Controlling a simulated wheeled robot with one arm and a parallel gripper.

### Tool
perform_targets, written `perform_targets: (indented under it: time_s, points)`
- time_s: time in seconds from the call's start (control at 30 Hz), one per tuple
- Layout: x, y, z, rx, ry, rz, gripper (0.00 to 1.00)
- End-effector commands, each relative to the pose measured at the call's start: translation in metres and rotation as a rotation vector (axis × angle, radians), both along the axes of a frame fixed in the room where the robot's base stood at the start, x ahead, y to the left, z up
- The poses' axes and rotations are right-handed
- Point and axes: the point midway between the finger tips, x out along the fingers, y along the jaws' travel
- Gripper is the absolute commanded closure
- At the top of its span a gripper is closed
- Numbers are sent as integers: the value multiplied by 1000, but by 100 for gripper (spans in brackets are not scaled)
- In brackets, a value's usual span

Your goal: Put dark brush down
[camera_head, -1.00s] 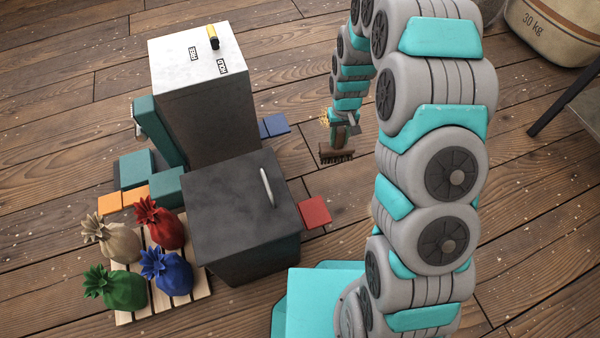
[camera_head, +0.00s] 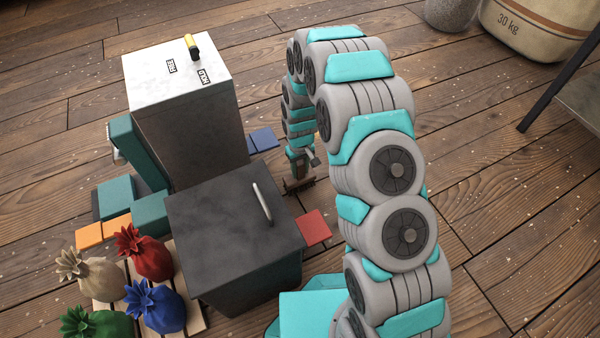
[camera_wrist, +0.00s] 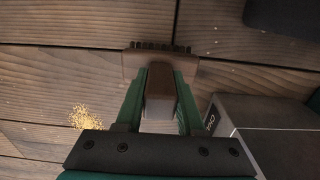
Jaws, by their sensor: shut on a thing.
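The dark brush (camera_wrist: 161,62) is brown with a row of dark bristles, seen in the wrist view between green fingers. My gripper (camera_wrist: 160,80) is shut on its handle. In the head view the brush (camera_head: 297,186) is low near the plank floor, to the right of the dark boxes, partly hidden by my gripper (camera_head: 299,166). Whether the brush touches the floor cannot be told.
A dark box with a pale handle (camera_head: 240,215) and a white-topped box (camera_head: 180,75) stand to the left. A red square (camera_head: 313,227) and a blue one (camera_head: 263,140) lie on the floor nearby. Several coloured sacks sit on a pallet (camera_head: 185,262). Golden crumbs (camera_wrist: 84,118) lie on the floor.

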Motion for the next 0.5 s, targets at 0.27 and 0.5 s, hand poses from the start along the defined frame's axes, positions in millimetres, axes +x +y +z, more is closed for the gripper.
perform_targets:
  time_s: [0.27,0.5]
  points:
    - [0,0,-16,0,-1,0,100]
    - [0,0,-19,0,0,0,60]
